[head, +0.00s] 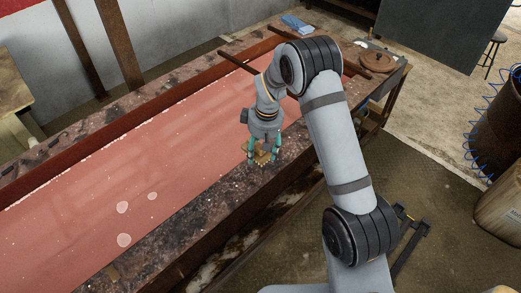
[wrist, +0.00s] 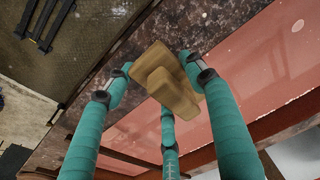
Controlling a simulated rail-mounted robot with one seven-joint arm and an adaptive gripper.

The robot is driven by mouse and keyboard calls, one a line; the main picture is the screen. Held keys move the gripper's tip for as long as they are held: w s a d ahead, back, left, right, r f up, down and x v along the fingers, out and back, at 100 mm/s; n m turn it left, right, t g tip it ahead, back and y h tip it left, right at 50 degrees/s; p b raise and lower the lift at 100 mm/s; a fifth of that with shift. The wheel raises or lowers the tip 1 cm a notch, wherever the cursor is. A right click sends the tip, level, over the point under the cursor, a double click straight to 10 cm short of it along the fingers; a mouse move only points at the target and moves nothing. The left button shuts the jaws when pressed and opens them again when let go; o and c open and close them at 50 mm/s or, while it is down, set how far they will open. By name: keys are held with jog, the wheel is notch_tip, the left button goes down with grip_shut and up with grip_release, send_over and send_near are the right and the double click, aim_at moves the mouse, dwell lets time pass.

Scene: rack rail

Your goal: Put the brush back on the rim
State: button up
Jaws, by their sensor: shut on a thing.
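The brush is a tan wooden block with a raised narrower grip. It shows small between my fingers in the head view (head: 262,157) and larger in the wrist view (wrist: 170,82). My gripper (head: 264,154), with teal fingers, is shut on the brush and points down at the inner edge of the near rim (head: 192,212). The rim is a dark, speckled ledge beside the red bath. In the wrist view the brush overlaps the rim (wrist: 205,22) and the edge of the red surface. I cannot tell whether the brush touches the rim.
The red bath (head: 95,195) fills the long tank, with several pale round spots. Dark bars cross its far end. A blue cloth (head: 296,24) and a round brown lid (head: 377,61) lie on the far end. The near rim to the left looks mostly clear.

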aim_at(260, 170)
jog(key=shift+f+b, duration=1.9)
jog(key=shift+f, duration=1.45)
jog(key=shift+f+b, duration=0.45)
jog(key=shift+b, duration=0.05)
jog(key=shift+s+f+b, duration=0.3)
jog(key=shift+f+b, duration=0.05)
jog(key=shift+b, duration=0.1)
jog(key=shift+s+d+f, duration=0.1)
jog(key=shift+s+f, duration=0.1)
jog(key=shift+s, duration=0.05)
jog(key=o, duration=0.9)
jog(key=shift+o, duration=1.2)
jog(key=shift+w+f, duration=0.15)
jog(key=shift+w, duration=0.05)
jog(key=shift+o, duration=1.2)
jog(key=shift+w+a, duration=0.15)
jog(key=shift+a, duration=0.05)
